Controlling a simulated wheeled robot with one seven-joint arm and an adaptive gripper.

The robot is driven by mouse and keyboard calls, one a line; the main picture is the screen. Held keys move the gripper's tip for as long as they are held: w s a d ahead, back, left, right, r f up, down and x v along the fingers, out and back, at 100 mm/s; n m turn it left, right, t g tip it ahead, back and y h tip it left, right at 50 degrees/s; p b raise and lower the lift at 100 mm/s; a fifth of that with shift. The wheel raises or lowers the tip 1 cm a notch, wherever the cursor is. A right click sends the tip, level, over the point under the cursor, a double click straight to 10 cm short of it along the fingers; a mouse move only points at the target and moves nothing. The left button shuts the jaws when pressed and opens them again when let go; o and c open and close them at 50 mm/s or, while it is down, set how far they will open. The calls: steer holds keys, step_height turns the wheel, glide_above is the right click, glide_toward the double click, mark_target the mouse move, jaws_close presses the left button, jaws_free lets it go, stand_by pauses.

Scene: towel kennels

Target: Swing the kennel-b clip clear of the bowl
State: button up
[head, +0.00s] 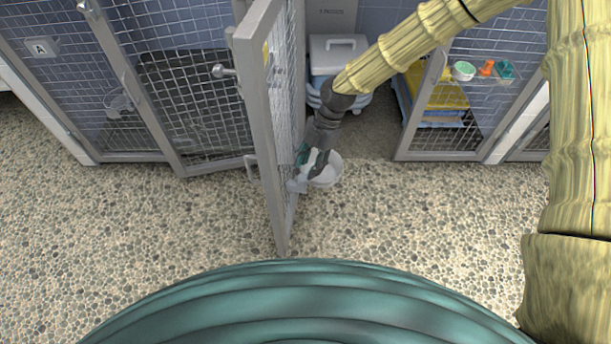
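An open mesh kennel door (262,130) stands swung out toward me, its grey frame edge-on. A pale grey bowl (328,174) hangs on the right side of this door, near its lower part. A small bluish piece (297,186) sits between bowl and door; it may be the clip, but I cannot tell its position. My gripper (314,163) reaches down from above at the bowl's left rim, close to the door. Its fingers overlap the bowl in view, so whether they are open or shut, or touch anything, is unclear. No kennel-b label is readable.
Kennel A, with a sign (40,48), is closed at left. A lidded bin (338,55) stands behind my arm. At right, folded yellow towels (440,92) lie behind a mesh panel, with small items on a shelf (484,80). The speckled floor (400,210) in front is clear.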

mark_target(305, 175)
steer(key=shift+b+x, duration=0.45)
steer(key=shift+x, duration=1.55)
steer(key=c, duration=0.8)
